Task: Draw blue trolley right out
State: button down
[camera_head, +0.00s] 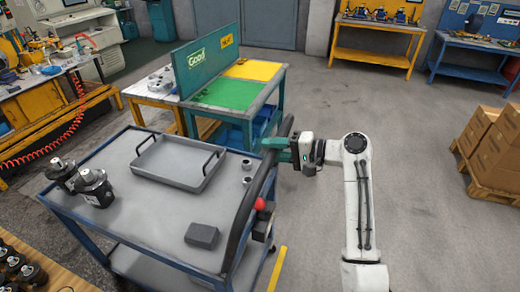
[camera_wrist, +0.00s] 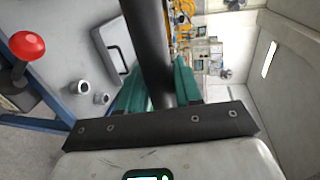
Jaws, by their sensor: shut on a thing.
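The blue trolley (camera_head: 205,247) stands in front of me with a grey top and a black push handle (camera_head: 245,215) along its right side. My gripper (camera_head: 277,144), with green fingers, is at the far end of this handle. In the wrist view the handle (camera_wrist: 148,45) runs between the two green fingers of my gripper (camera_wrist: 158,88), which are shut on it. A red knob (camera_head: 260,204) sits on the trolley's right side; it also shows in the wrist view (camera_wrist: 27,45).
On the trolley lie a grey tray (camera_head: 178,178), two motors (camera_head: 95,186), small rings and a dark block (camera_head: 202,235). A bench with green and yellow mats (camera_head: 225,92) stands close behind. Boxes on a pallet (camera_head: 492,150) stand at the far right. The floor right of the trolley is largely clear.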

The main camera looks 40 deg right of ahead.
jog(key=shift+s+d+f, duration=0.1)
jog(key=shift+s+d, duration=0.2)
jog(key=shift+s, duration=0.1)
jog(key=c, duration=0.9)
grip_release()
jog(key=shift+o, duration=0.2)
jog(key=b+v, duration=0.1)
jog(key=v, duration=0.9)
jog(key=shift+s+b, duration=0.3)
jog(key=shift+b, duration=0.1)
jog(key=shift+d, duration=0.15)
